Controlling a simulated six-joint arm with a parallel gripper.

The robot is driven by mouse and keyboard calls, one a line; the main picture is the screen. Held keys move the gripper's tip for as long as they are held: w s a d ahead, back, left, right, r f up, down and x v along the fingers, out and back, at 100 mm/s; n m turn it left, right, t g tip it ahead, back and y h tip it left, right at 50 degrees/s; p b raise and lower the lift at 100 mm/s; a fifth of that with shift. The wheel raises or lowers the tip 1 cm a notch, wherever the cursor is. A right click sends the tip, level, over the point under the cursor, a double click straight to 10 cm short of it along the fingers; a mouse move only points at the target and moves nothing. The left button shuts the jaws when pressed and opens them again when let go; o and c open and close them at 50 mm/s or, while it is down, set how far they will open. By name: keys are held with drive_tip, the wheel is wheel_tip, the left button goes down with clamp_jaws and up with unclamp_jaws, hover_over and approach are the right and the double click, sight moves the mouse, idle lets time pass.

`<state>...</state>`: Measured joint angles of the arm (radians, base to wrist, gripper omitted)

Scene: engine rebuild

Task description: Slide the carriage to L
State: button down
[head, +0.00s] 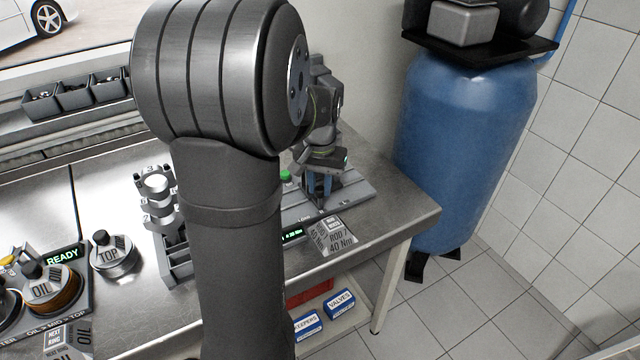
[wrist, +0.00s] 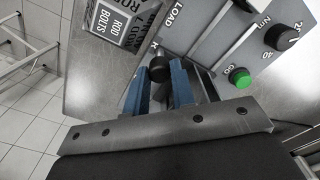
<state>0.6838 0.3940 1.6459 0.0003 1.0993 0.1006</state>
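My gripper (wrist: 160,80) points down over the grey fixture plate (wrist: 205,30); it also shows in the head view (head: 319,184). Its two blue fingers stand apart, with a small black knob (wrist: 159,69) between their tips in the wrist view. The knob seems to fill the gap, but I cannot tell whether the fingers press on it. The knob looks like the carriage's handle, beside a dark slot in the plate. The word LOAD is printed near it. The rest of the carriage is hidden behind the fingers and gripper body.
A green button (wrist: 239,77) and a black dial (wrist: 282,37) sit on the plate. A blue tank (head: 465,140) stands beyond the bench's right end. My arm hides the bench's middle.

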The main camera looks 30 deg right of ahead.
drive_tip(key=shift+d, duration=3.6)
drive_tip(key=c, duration=1.2)
unclamp_jaws()
drive_tip(key=shift+d, duration=0.1)
wheel_tip(320, 180, up, 17)
drive_tip(key=shift+r, duration=0.2)
drive_tip(key=shift+f, duration=0.1)
wheel_tip(320, 180, down, 17)
drive_tip(key=shift+f, duration=0.15)
drive_tip(key=shift+a, duration=0.2)
